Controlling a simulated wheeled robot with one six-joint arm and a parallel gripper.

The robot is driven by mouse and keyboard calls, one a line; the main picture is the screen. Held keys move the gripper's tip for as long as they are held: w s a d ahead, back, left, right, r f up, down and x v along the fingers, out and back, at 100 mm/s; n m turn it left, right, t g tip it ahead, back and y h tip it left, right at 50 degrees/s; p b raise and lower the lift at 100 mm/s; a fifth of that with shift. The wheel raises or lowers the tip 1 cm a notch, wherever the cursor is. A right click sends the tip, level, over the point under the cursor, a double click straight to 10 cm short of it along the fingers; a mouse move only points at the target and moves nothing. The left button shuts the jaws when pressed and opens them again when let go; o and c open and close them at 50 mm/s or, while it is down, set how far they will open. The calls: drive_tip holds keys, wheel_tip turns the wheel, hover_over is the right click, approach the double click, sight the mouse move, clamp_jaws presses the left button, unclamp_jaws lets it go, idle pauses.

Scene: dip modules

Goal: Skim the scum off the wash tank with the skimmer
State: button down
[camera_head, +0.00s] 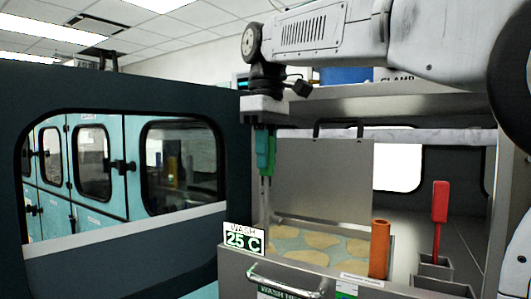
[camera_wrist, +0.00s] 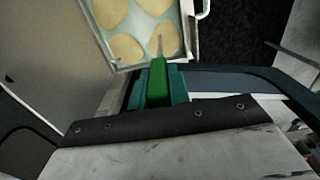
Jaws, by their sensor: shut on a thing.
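The wash tank (camera_head: 291,272) stands below my gripper, with a "WASH 25 C" sign (camera_head: 244,239) at its left corner. Several tan scum patches (camera_head: 320,240) lie on its pale liquid; they also show in the wrist view (camera_wrist: 128,48). My gripper (camera_head: 265,150) points down over the tank's left side, its teal fingers shut on a green handle (camera_wrist: 158,82). This looks like the skimmer. A thin grey rod (camera_wrist: 160,46) runs from the handle toward the liquid. The skimmer's lower end is not clear, so I cannot tell whether it touches the liquid.
An upright metal panel (camera_head: 325,180) stands behind the tank. An orange cylinder (camera_head: 379,250) stands at its right side and a handle bar (camera_head: 285,283) is on its front. A red-handled tool (camera_head: 440,203) stands in a holder at right. A dark windowed wall (camera_head: 120,262) is at left.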

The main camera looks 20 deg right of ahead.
drive_tip(key=s+d, duration=0.5)
drive_tip(key=s, duration=0.1)
drive_tip(key=shift+s, duration=0.4)
idle(0.6)
drive_tip(key=s+d, duration=0.5)
drive_tip(key=s, duration=0.2)
drive_tip(key=shift+s+d, duration=0.3)
drive_tip(key=shift+s, duration=0.1)
idle(0.9)
drive_tip(key=shift+w+d, duration=0.8)
drive_tip(key=shift+d, duration=0.35)
drive_tip(key=shift+w+d, duration=0.85)
drive_tip(key=shift+d, duration=0.25)
drive_tip(key=shift+w+d, duration=0.8)
drive_tip(key=shift+d, duration=0.35)
drive_tip(key=shift+w+a, duration=0.95)
drive_tip(key=shift+w, duration=0.35)
drive_tip(key=shift+w+a, duration=0.95)
drive_tip(key=shift+w, duration=0.35)
drive_tip(key=shift+w+a, duration=0.95)
drive_tip(key=shift+w, duration=0.35)
drive_tip(key=shift+w+a, duration=0.1)
